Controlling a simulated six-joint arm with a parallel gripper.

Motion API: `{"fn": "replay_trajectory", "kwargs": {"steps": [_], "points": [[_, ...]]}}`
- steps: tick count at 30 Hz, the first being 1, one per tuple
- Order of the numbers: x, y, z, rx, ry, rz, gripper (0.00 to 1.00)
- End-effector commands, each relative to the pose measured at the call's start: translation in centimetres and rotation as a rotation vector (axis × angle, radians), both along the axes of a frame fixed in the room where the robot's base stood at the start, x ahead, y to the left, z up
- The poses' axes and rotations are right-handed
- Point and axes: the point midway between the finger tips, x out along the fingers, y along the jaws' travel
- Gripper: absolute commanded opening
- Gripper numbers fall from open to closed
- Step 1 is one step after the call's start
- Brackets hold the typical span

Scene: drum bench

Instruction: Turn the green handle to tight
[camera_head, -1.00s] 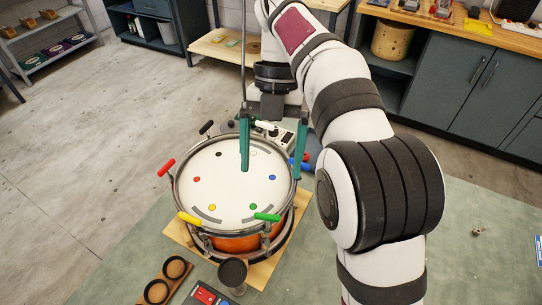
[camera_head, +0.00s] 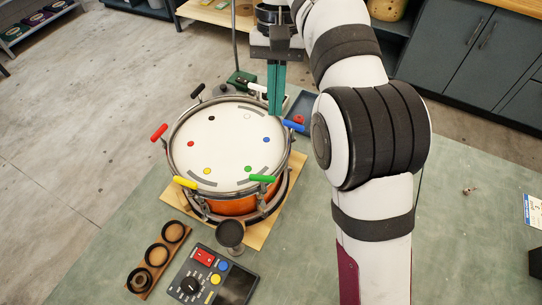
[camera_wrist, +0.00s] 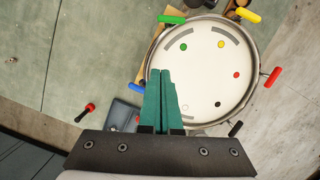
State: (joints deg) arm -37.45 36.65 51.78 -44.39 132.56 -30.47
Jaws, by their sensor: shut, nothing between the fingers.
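The green handle (camera_head: 262,179) sticks outward from the near right rim of the drum (camera_head: 205,160). It lies roughly level, pointing right, beside a green dot and a grey arc on the drumhead. In the wrist view the green handle (camera_wrist: 172,19) is at the top, beyond my fingertips. My gripper (camera_head: 275,113) points down at the far right rim, its teal fingers shut together and empty. In the wrist view my gripper (camera_wrist: 159,73) is apart from the green handle and nearer the blue handle (camera_wrist: 135,87). Contact with the rim cannot be told.
Red (camera_head: 159,132), yellow (camera_head: 185,182) and black (camera_head: 197,90) handles stand around the rim. A dark cup (camera_head: 230,236), a control box (camera_head: 210,281) and a wooden rack of rings (camera_head: 158,257) stand in front. Green mat at the right is mostly clear.

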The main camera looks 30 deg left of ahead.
Motion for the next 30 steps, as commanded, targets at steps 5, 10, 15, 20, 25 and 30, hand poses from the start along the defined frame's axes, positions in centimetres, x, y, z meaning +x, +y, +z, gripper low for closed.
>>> {"fn": "replay_trajectory", "kwargs": {"steps": [5,10,15,20,25,30], "points": [[-0.9,-0.3,-3.0,-0.002,0.006,0.0,0.0],[-1.8,-0.6,-6.7,-0.002,0.004,-0.003,0.0],[-3.1,-1.0,-9.3,0.001,0.001,-0.003,0.0],[-5.2,-1.8,-9.2,0.001,0.0,-0.004,0.0],[-6.0,-2.1,-9.3,0.0,0.001,-0.005,0.0],[-6.1,-2.1,-9.3,0.0,0.001,-0.005,0.0]]}}
